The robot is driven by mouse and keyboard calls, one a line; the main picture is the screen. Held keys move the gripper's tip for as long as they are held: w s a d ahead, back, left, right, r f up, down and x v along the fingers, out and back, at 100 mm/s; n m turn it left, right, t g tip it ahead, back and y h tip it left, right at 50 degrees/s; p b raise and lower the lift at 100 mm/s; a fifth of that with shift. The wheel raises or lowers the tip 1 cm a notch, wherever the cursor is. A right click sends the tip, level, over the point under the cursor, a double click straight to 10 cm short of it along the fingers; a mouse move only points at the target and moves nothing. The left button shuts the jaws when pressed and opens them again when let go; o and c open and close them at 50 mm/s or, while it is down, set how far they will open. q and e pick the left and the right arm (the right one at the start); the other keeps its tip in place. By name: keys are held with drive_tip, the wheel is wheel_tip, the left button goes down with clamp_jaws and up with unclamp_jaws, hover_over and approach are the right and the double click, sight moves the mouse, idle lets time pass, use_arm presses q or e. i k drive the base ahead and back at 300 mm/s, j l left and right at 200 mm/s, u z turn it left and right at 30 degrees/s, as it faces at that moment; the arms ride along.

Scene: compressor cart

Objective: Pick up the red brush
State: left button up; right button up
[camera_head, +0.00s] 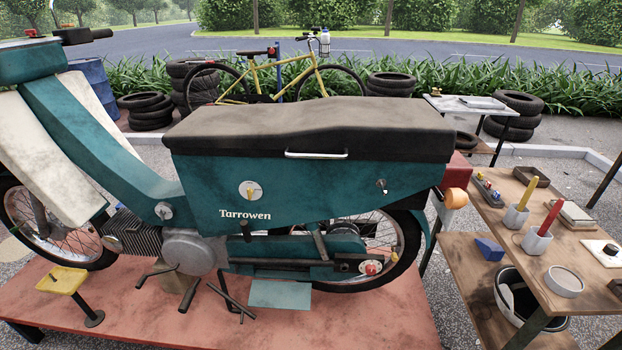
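A red, upright, slightly tilted handle, which looks like the red brush (550,217), stands in a light grey cup (537,242) on the wooden table (515,268) at the right. Its lower end is hidden inside the cup. A yellow-handled tool (527,194) stands in a similar cup (515,216) just behind and to the left of it. Neither of my grippers shows in the head view.
A teal moped (310,200) stands on a red platform (330,325) and fills the left and middle. On the table are a round grey container (564,281), a dark tray (531,177) and a grey box (576,214).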

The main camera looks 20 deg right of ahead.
sight(555, 210)
drive_tip(key=z, duration=2.3)
